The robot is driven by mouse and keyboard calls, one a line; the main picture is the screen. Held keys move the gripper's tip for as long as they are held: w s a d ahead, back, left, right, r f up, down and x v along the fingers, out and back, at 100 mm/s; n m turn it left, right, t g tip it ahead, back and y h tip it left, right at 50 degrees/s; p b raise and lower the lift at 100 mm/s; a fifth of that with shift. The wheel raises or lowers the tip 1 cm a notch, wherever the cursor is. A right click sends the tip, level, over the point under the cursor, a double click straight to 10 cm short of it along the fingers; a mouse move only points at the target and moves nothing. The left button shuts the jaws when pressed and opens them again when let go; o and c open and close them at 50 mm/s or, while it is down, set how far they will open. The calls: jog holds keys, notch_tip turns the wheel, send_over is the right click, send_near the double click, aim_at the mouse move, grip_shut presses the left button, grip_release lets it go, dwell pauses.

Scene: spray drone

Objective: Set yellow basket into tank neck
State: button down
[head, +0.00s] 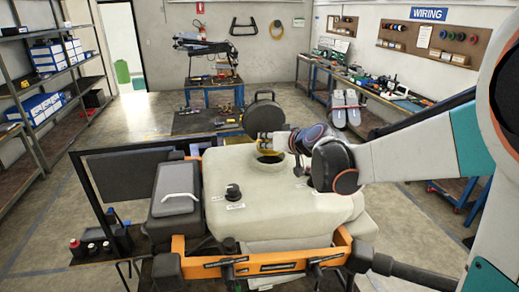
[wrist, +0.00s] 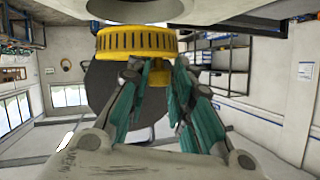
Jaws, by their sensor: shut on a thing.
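The yellow basket (wrist: 137,42), slotted around its side, is held in my gripper (wrist: 160,70), whose teal-padded fingers are closed on its yellow grip. In the head view the basket (head: 268,146) shows only as a small yellow patch, partly hidden by my gripper (head: 280,143). The pale tank (head: 290,207) has a round open neck (head: 268,163) on top. The basket is just above the neck; the head view does not show clearly whether they touch. In the wrist view the neck's ring (wrist: 180,10) is at the top edge, apart from the basket.
The dark round lid (head: 263,112) stands open behind the neck, close to my gripper. A black knob (head: 233,191) sits on the tank's left part. A grey case (head: 175,198) is at left, and an orange frame (head: 265,262) runs along the front.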

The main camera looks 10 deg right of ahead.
aim_at(268, 154)
jog(key=shift+f, duration=2.2)
jog(key=shift+r, duration=0.1)
jog(key=shift+f+b, duration=0.4)
jog(key=shift+f, duration=0.1)
jog(key=shift+s+f, duration=0.1)
jog(key=shift+f, duration=0.05)
